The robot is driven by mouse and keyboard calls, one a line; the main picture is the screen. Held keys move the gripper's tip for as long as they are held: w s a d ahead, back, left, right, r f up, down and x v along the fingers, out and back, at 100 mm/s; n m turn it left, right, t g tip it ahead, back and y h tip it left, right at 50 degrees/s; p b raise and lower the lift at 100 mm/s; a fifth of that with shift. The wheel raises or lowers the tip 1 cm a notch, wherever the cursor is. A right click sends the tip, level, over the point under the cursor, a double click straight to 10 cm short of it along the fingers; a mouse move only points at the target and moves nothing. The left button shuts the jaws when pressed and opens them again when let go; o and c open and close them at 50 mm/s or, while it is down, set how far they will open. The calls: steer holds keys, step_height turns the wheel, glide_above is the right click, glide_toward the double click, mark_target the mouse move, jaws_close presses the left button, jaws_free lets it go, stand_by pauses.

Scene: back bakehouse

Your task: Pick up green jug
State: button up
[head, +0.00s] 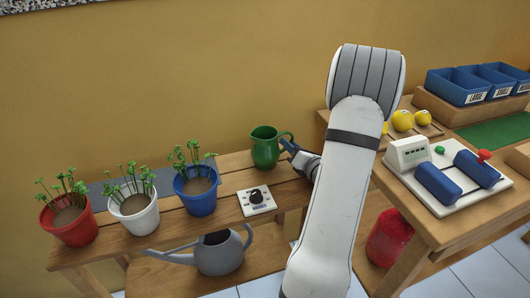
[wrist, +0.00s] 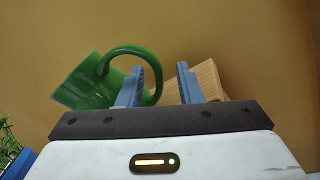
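The green jug (head: 265,150) stands upright on the wooden bench at its right part, with its handle towards my gripper (head: 290,146). In the wrist view the jug (wrist: 88,88) is at the left and its looped handle reaches across to my fingers (wrist: 160,82). The fingers are apart. The left finger overlaps the handle's opening, and the outer curve of the handle shows between the two fingers. I cannot tell whether either finger touches it. In the head view my arm hides part of the gripper.
Blue (head: 196,196), white (head: 133,212) and red (head: 67,222) plant pots stand to the left. A grey watering can (head: 219,254) is below. Lemons (head: 402,120) are at the right.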

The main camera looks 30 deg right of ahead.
steer(key=shift+w, duration=0.6)
steer(key=shift+c, duration=0.5)
jaws_close()
steer(key=shift+r, duration=0.1)
